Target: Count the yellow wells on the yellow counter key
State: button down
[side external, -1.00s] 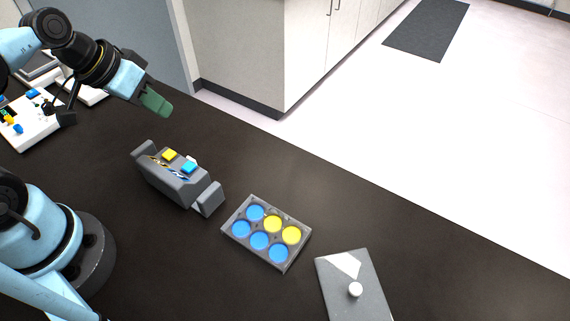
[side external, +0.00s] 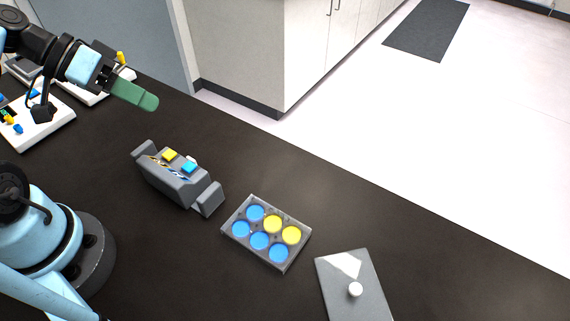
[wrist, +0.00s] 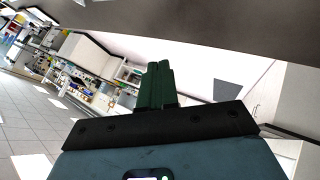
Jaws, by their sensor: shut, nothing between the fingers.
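A grey counter device (side external: 176,188) stands on the dark bench, left of centre in the side view. It has a yellow key (side external: 170,154) and a blue key (side external: 189,167) on top. A grey well plate (side external: 264,265) lies to its right, with two yellow wells (side external: 282,229) and several blue wells (side external: 259,240). My gripper (side external: 155,103) has green fingers, shut and empty, raised in the air above and left of the counter device, apart from it. The fingers also show together in the wrist view (wrist: 158,72), which does not show the plate or the keys.
A grey lid with a white knob (side external: 341,262) lies right of the plate. White devices with coloured keys (side external: 50,127) stand at the far left, behind my arm. The dark bench (side external: 330,210) is bare around the plate.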

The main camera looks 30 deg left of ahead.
aim_at(164, 153)
jog(key=shift+f, duration=4.35)
jog(key=shift+f, duration=0.1)
jog(key=shift+f, duration=0.35)
jog(key=shift+f, duration=0.3)
jog(key=shift+r, duration=0.75)
jog(key=shift+f, duration=0.15)
jog(key=shift+f, duration=0.3)
